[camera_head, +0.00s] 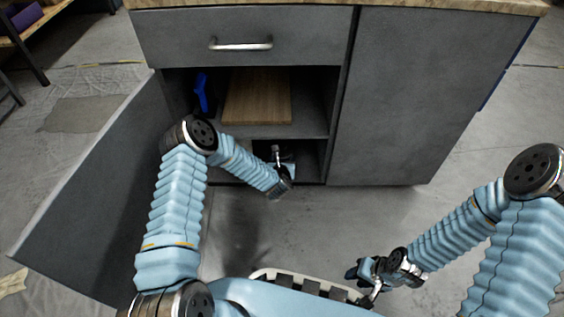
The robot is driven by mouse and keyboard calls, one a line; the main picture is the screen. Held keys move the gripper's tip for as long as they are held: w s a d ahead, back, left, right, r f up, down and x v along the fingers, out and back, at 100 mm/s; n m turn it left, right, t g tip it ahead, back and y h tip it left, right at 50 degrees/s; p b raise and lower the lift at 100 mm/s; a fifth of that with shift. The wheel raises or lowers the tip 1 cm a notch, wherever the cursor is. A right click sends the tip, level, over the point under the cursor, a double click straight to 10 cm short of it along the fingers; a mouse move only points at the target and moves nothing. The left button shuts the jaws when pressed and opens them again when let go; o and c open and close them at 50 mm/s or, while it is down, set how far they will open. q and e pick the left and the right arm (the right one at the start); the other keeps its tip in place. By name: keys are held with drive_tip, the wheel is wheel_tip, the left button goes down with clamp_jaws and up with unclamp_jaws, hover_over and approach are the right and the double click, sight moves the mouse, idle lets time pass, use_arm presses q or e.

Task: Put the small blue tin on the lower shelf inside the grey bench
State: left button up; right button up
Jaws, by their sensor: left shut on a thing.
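The grey bench (400,110) stands ahead with its left door (95,200) swung open. Its lower shelf space (312,160) is the dark opening under a middle board (310,132). My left gripper (277,152) reaches into that lower opening. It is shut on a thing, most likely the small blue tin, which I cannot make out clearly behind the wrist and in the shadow. My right gripper (368,280) hangs low at the front, away from the bench; its fingers are too small to judge.
A wooden board (258,97) and a blue object (202,92) are on the upper shelf. A closed drawer with a metal handle (240,45) is above. The open door bounds the left side. The floor (460,150) right of the bench is clear.

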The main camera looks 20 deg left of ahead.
use_arm(q)
drive_tip(key=o, duration=1.6)
drive_tip(key=shift+s+r, duration=0.15)
drive_tip(key=shift+r, duration=0.05)
drive_tip(key=p+v, duration=0.3)
drive_tip(key=v, duration=0.8)
drive_tip(key=s+d+f+n+g+h, duration=0.2)
drive_tip(key=s+n+g, duration=0.3)
drive_tip(key=s+n, duration=0.7)
drive_tip(key=s+d+f+n+g+h, duration=0.1)
drive_tip(key=s+n+g+h, duration=0.3)
drive_tip(key=s+n, duration=0.8)
drive_tip(key=d+n+g, duration=0.1)
drive_tip(key=n+g, duration=0.1)
drive_tip(key=n, duration=0.9)
drive_tip(key=shift+s+d+f+n, duration=0.3)
drive_tip(key=shift+s+d+f, duration=0.05)
drive_tip(key=shift+s+d, duration=0.05)
